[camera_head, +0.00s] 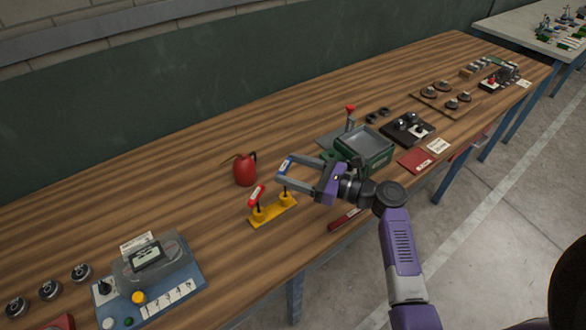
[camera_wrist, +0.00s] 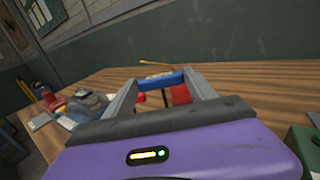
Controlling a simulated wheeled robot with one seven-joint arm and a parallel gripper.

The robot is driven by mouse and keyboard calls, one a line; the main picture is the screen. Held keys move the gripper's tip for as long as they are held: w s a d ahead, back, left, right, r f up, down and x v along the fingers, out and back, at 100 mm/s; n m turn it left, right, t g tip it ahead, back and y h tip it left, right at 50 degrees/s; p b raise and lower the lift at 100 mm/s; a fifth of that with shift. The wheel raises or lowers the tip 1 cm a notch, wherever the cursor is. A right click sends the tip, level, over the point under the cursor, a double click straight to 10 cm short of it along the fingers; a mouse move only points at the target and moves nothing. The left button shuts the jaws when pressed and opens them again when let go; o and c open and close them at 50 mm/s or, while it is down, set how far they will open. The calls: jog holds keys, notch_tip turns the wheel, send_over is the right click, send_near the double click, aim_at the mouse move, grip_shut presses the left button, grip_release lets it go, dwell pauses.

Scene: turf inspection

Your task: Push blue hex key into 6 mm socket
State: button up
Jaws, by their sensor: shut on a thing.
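The blue hex key (camera_head: 286,165) has a blue handle with a pale label and a dark shaft pointing down. My gripper (camera_head: 284,171) is shut on its handle, which also shows between the fingers in the wrist view (camera_wrist: 160,80). The shaft runs down to the right-hand post of a yellow socket block (camera_head: 273,210) on the bench. I cannot tell how deep the tip sits, or read the 6 mm marking. A red-handled key (camera_head: 256,195) stands upright in the block's left post.
A red oil can (camera_head: 245,169) stands behind the block. A green bin (camera_head: 365,147) is close to the right of my gripper. A blue-based gauge fixture (camera_head: 150,280) is at the left front. Bare wood (camera_head: 120,190) lies behind and left.

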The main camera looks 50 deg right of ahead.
jog(key=shift+f+b, duration=1.4)
jog(key=shift+f, duration=0.95)
jog(key=o, duration=1.5)
jog(key=shift+r, duration=0.1)
jog(key=shift+c, duration=0.2)
jog(key=b+v, duration=0.1)
jog(key=v, duration=0.6)
jog(key=shift+s, duration=0.4)
jog(key=shift+d, duration=0.1)
